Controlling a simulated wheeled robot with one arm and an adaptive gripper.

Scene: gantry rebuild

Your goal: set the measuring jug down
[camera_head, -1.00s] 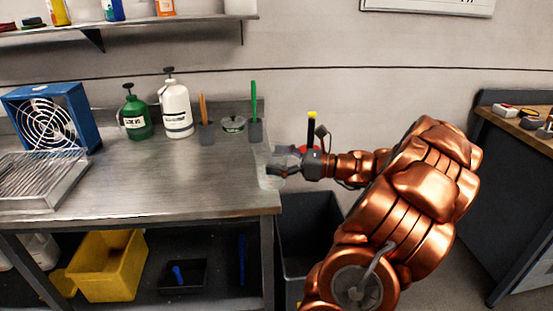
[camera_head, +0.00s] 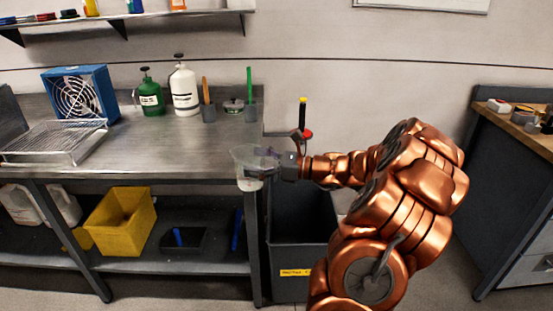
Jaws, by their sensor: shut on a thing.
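The measuring jug (camera_head: 247,163) is a clear, see-through vessel with a pale lower part. My gripper (camera_head: 268,162) is shut on its right side. In the head view the jug overlaps the front right corner of the metal workbench (camera_head: 150,150). It looks roughly upright. I cannot tell whether its base is over the bench or in front of its edge. The fingertips are partly lost against the clear wall.
A green bottle (camera_head: 150,93), a white pump bottle (camera_head: 184,88) and holders with an orange and a green handle stand at the bench's back. A wire rack (camera_head: 50,143) and blue fan (camera_head: 80,93) are left. A dark bin (camera_head: 303,245) stands below my arm. The bench middle is clear.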

